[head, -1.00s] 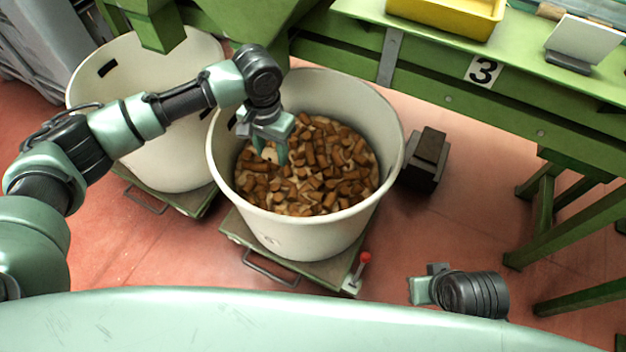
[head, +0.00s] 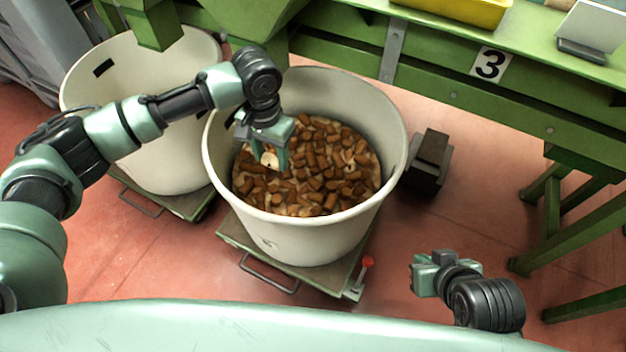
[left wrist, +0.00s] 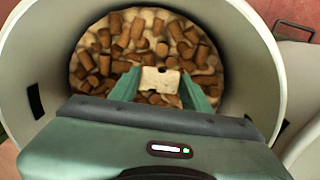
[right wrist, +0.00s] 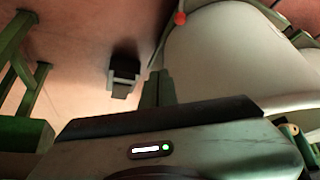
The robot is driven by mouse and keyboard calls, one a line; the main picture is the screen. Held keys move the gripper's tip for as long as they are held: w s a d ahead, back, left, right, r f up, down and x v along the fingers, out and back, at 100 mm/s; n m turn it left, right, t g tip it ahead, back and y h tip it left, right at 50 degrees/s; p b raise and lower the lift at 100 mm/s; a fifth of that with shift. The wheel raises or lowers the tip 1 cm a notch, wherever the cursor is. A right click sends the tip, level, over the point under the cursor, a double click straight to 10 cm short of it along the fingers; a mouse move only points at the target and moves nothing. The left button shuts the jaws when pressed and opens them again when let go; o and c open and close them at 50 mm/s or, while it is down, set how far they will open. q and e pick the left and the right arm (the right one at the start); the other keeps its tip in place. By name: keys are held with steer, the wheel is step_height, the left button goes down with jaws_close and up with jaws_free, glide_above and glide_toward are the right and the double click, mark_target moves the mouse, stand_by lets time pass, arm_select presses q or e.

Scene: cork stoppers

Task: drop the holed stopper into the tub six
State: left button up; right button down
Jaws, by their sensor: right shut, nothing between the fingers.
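A pale stopper (head: 269,159) with a small dark hole sits between the fingers of my left gripper (head: 267,163). The left wrist view shows this holed stopper (left wrist: 160,80) spanning the gap between the two fingers, above brown corks. My left gripper is inside the mouth of the middle white tub (head: 310,235), over its left part. That tub holds many brown corks (head: 325,175). My right gripper (head: 416,275) is shut and empty, low at the right, apart from the tub. No number six is readable on any tub.
A second white tub (head: 165,165) stands at the left. Both tubs rest on green platforms; a red-knobbed lever (head: 367,262) stands by the middle one. A dark box-like thing (head: 430,160) stands right of it. A green bench with a "3" plate (head: 490,64) runs behind. Red floor lies open at right.

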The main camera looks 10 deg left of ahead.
arm_select(q)
steer(key=shift+o, duration=1.3)
steer(key=shift+r, duration=0.1)
arm_select(e)
steer(key=shift+s, duration=0.1)
arm_select(q)
step_height(320, 180, up, 4)
steer(key=shift+f+p, duration=0.2)
steer(key=shift+p, duration=0.55)
step_height(320, 180, up, 4)
steer(key=shift+r+p, duration=0.1)
steer(key=shift+p, duration=0.45)
arm_select(e)
steer(key=s+g, duration=0.1)
steer(key=s+d+g, duration=0.1)
steer(key=s, duration=0.3)
steer(key=shift+s+d+g+h, duration=0.15)
steer(key=shift+d+g+h, duration=0.15)
steer(key=shift+g, duration=0.1)
